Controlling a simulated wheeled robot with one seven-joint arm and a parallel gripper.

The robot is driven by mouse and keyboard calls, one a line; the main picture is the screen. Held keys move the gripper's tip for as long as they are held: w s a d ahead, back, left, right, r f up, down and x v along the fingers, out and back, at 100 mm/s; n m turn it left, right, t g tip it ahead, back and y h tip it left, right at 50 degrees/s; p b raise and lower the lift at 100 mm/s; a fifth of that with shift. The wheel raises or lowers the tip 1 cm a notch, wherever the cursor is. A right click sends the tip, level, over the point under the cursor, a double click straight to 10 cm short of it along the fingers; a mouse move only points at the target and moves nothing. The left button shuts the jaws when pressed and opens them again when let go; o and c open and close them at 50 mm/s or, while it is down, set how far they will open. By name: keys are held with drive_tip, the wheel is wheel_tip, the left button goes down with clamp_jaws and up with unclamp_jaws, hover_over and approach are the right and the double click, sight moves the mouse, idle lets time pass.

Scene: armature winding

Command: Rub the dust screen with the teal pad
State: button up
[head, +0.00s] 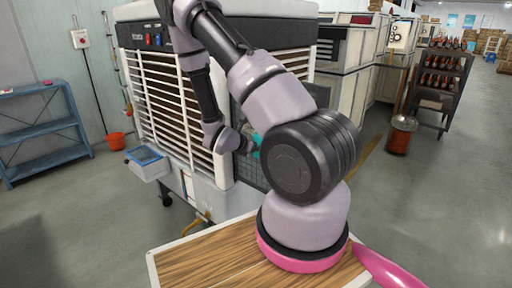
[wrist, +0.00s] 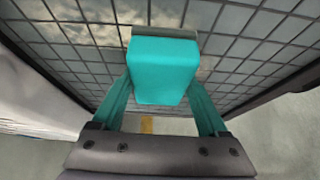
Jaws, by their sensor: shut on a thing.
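The teal pad (wrist: 163,70) is a block with a grey strip along its far end. My gripper (wrist: 160,88) is shut on it, with one teal finger on each side. The dust screen (wrist: 245,48) is a dark grid filling the upper part of the wrist view, with the pad's far end right up against or very near it; I cannot tell if they touch. In the head view, the screen (head: 249,172) is on the cooler's side, mostly hidden behind my arm. Only a bit of teal shows there at my gripper (head: 256,142).
The large white louvred cooler (head: 160,90) stands on wheels, with a blue-lined tray (head: 148,160) at its front. An orange bucket (head: 116,141) and blue shelf (head: 45,125) are at left. A bottle rack (head: 442,85) and red-brown bin (head: 400,135) stand right. Open floor lies between.

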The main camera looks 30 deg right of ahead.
drive_tip(key=s+d, duration=0.2)
drive_tip(key=s, duration=0.4)
idle(0.5)
drive_tip(key=shift+s+a, duration=0.35)
drive_tip(key=shift+a, duration=0.6)
drive_tip(key=shift+s+a, duration=0.3)
drive_tip(key=shift+a, duration=0.6)
drive_tip(key=shift+s+a, duration=0.35)
drive_tip(key=shift+a, duration=0.6)
drive_tip(key=shift+a, duration=0.15)
drive_tip(key=shift+s+a, duration=0.25)
drive_tip(key=shift+a, duration=0.4)
drive_tip(key=shift+s+a, duration=0.25)
drive_tip(key=shift+a, duration=0.35)
